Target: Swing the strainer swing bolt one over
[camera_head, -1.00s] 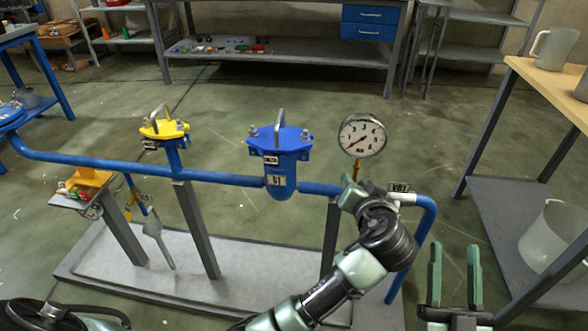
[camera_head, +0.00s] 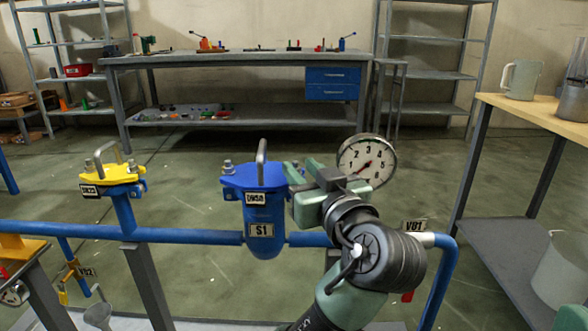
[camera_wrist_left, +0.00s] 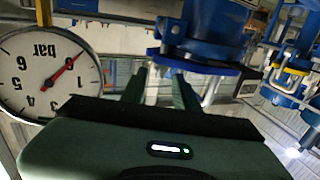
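The blue strainer S1 (camera_head: 264,222) stands in the blue pipe line in the middle of the head view. It has a blue lid (camera_head: 252,183) with an upright grey handle (camera_head: 262,160). One swing bolt (camera_head: 228,167) stands upright at the lid's left edge. The lid's right edge is partly hidden by my left gripper (camera_head: 302,172), which is level with it. In the left wrist view my two fingers (camera_wrist_left: 160,88) are apart and point at the lid flange (camera_wrist_left: 198,64). I cannot tell whether they touch a bolt. My right gripper is not in view.
A pressure gauge (camera_head: 366,162) stands close behind and right of my left gripper. The yellow-lidded fitting (camera_head: 110,176) is on the pipe to the left. The blue pipe (camera_head: 190,235) runs below. A wooden-topped table (camera_head: 535,118) stands at the right.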

